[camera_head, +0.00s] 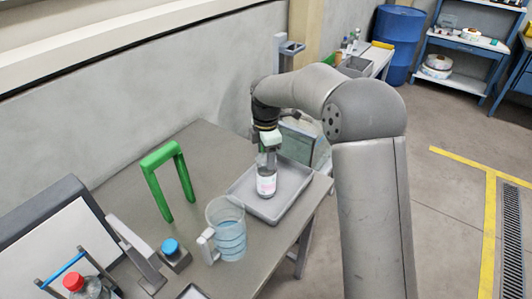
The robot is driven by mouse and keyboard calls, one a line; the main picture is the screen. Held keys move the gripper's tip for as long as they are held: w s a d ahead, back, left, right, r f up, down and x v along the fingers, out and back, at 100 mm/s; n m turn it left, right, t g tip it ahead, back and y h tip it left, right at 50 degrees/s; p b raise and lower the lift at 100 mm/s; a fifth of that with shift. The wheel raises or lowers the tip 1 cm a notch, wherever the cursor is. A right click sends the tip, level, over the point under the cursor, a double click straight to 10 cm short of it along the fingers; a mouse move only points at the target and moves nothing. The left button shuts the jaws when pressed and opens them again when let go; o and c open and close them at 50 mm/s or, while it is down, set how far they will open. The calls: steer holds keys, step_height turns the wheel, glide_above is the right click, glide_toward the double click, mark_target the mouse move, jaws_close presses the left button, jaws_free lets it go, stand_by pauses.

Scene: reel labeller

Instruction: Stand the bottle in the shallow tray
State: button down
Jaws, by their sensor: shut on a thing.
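The bottle (266,183) is clear with a white and pink label. It is upright in the camera_head view, over the middle of the shallow grey tray (243,191). I cannot tell whether its base touches the tray floor or hangs just above it. My gripper (268,148) is above the bottle and shut on its upper part, hiding the top. The tray lies flat near the right end of the grey table.
A clear measuring jug (227,232) stands just in front of the tray. A green arch (169,180) stands to the left. A blue-topped piece (171,247) and a red-capped bottle (82,287) are at the near left. The table (205,150) is bare behind the arch.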

steer(key=shift+c, duration=2.3)
jaws_free()
steer(key=shift+f, duration=0.15)
step_height(320, 180, up, 12)
steer(key=shift+r+b, duration=0.1)
steer(key=shift+b, duration=0.55)
steer(key=shift+s+d+r+m, duration=0.2)
steer(key=shift+s+d+m, duration=0.05)
steer(key=shift+s+m, duration=0.05)
steer(key=s+d+m, duration=1)
steer(key=s, duration=0.3)
steer(key=s+d+f+m, duration=0.4)
steer(key=s+m, duration=0.2)
steer(key=s, duration=0.4)
steer(key=s+d+f+m, duration=0.4)
steer(key=s+f+m, duration=0.1)
steer(key=s, duration=0.4)
steer(key=shift+s+m+t, duration=0.35)
steer(key=shift+m+t, duration=0.05)
steer(key=shift+m, duration=0.3)
